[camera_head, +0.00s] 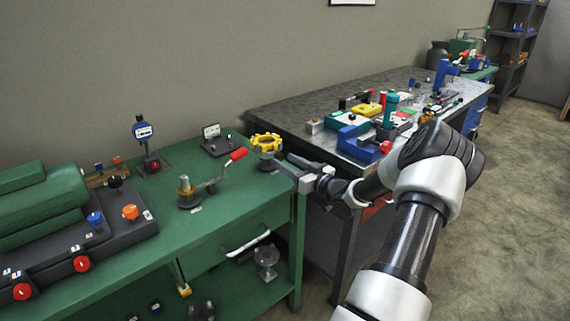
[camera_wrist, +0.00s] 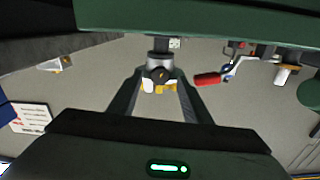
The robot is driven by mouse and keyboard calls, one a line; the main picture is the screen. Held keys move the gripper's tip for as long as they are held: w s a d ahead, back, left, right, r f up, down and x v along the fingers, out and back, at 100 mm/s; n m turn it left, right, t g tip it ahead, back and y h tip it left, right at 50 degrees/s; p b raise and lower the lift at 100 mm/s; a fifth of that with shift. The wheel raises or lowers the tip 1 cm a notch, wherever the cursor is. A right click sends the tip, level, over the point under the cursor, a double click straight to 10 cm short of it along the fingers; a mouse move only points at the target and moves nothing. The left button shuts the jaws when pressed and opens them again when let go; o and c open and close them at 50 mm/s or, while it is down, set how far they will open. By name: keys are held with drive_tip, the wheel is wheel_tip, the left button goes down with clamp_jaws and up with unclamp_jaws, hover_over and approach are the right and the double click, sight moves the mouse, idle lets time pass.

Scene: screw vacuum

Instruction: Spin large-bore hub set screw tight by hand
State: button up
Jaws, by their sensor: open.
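A yellow handwheel (camera_head: 266,141) sits on a grey hub (camera_head: 267,157) at the right end of the green bench. In the wrist view the grey hub (camera_wrist: 160,60) appears upside down, with a round black screw head (camera_wrist: 160,75) facing the camera and bits of the yellow wheel (camera_wrist: 152,88) below it. My gripper (camera_head: 284,163) is level at the right side of the hub. In the wrist view my gripper's (camera_wrist: 158,78) two fingers are open, one on each side of the screw head in the picture. I see no contact; the depth between fingertips and screw is hard to tell.
A crank with a red handle (camera_head: 238,154) stands left of the wheel on the green bench (camera_head: 226,205). A small sign (camera_head: 211,132) and a blue dial gauge (camera_head: 143,132) stand behind. A grey bench (camera_head: 290,114) with several tools lies to the right.

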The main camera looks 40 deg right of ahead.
drive_tip(key=shift+w, duration=0.6)
drive_tip(key=c, duration=1)
drive_tip(key=shift+c, duration=0.2)
